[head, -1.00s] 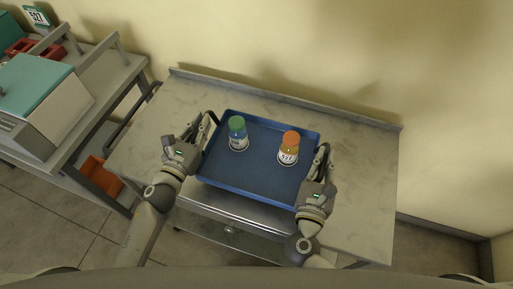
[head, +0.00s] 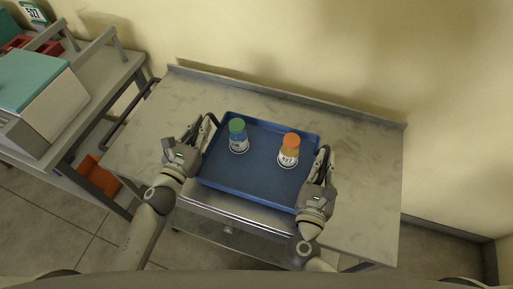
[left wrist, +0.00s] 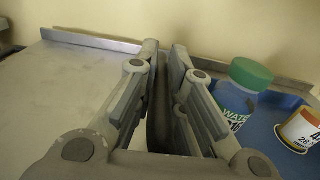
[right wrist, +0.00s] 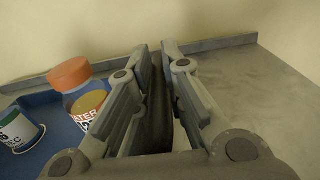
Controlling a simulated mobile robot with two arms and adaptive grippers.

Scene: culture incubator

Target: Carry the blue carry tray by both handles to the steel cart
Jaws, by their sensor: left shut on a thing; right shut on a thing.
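The blue carry tray (head: 250,180) is over the top of the steel cart (head: 360,180); I cannot tell whether it rests on it or hangs just above. A green-capped bottle (head: 238,135) and an orange-capped bottle (head: 289,150) stand upright in it. My left gripper (head: 208,127) is shut on the tray's left handle, a dark bar between the fingers in the left wrist view (left wrist: 160,105). My right gripper (head: 323,160) is shut on the right handle, which shows between its fingers in the right wrist view (right wrist: 158,110).
A grey bench (head: 98,75) at the left holds a teal-lidded device (head: 30,85) and red racks. An orange bin (head: 97,177) sits below it. The cart's top is bare around the tray, with a raised rear edge (head: 290,97) by the wall.

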